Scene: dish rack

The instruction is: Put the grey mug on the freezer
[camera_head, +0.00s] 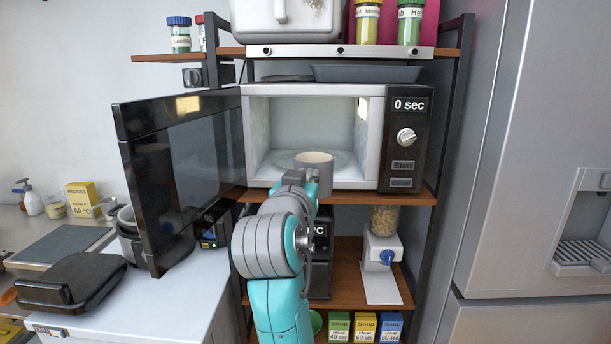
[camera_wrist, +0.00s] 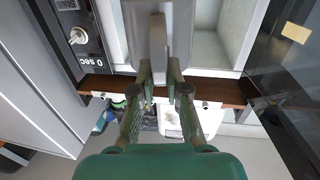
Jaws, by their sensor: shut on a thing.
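The grey mug (camera_head: 318,166) is upright at the front of the open microwave (camera_head: 368,130), in front of its lit cavity. My gripper (camera_head: 304,180) is shut on the mug's handle, which shows between the fingers in the wrist view (camera_wrist: 158,40). The mug body (camera_wrist: 134,28) is just beyond the fingertips. Whether the mug touches the microwave floor cannot be told. A low white-topped chest (camera_head: 165,308), which may be the freezer, stands at the lower left.
The microwave's black door (camera_head: 190,165) stands wide open to the left, between the mug and the white chest. A black lidded appliance (camera_head: 72,280) and dark cups (camera_head: 128,222) are on the chest. The chest's front right part is bare. A tall grey fridge (camera_head: 530,140) stands right.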

